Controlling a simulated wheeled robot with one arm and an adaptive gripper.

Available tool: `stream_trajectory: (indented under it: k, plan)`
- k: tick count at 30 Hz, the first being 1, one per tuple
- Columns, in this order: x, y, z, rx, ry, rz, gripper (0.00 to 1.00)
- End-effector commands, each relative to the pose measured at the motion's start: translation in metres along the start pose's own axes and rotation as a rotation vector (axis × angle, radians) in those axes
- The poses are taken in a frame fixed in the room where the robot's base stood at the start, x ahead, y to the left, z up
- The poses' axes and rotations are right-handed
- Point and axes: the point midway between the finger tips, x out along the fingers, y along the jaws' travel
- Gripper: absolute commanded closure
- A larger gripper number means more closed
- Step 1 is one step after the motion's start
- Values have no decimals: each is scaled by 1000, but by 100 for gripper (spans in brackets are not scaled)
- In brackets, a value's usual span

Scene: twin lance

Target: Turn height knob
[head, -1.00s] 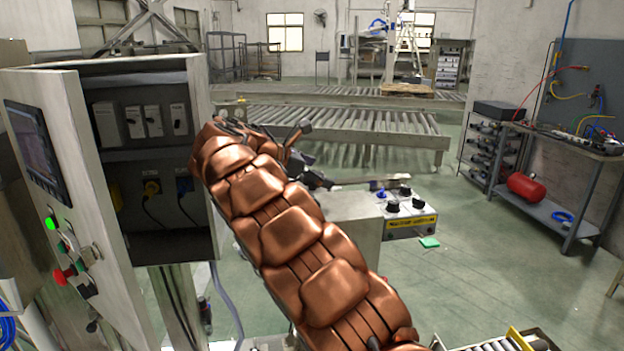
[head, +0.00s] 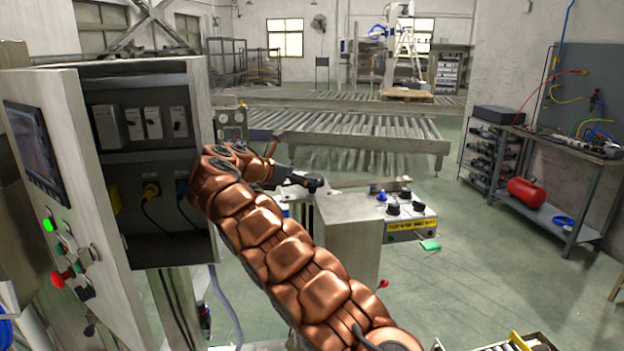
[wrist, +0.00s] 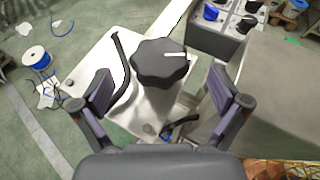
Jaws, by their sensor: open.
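The height knob, a dark lobed knob (wrist: 160,65) with a white mark, stands on a light metal mount (wrist: 155,105) in the wrist view. My gripper (wrist: 161,95) is open, with one finger to the left and one to the right of the knob. The knob is ahead of the fingertips, and neither finger appears to touch it. The knob cannot be made out clearly there.
The control box carries small black knobs (head: 393,208) and a blue one (head: 381,195). An open electrical cabinet (head: 160,240) stands close on the left of my arm. A roller conveyor (head: 350,128) lies behind. Open floor (head: 470,260) is at the right.

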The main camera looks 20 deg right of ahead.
Motion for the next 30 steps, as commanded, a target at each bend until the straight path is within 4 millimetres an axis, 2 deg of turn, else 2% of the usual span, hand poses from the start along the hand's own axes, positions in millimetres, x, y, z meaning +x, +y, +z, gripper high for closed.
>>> stream_trajectory:
  k: [6, 12, 24, 30]
  plan:
    - [29, 0, 1, 1, 1, 1, 2]
    - [44, 0, 1, 2, 0, 2, 2]
    - [48, 0, 0, 1, -1, 3, 2]
    - [48, 0, 0, 1, 0, 2, 23]
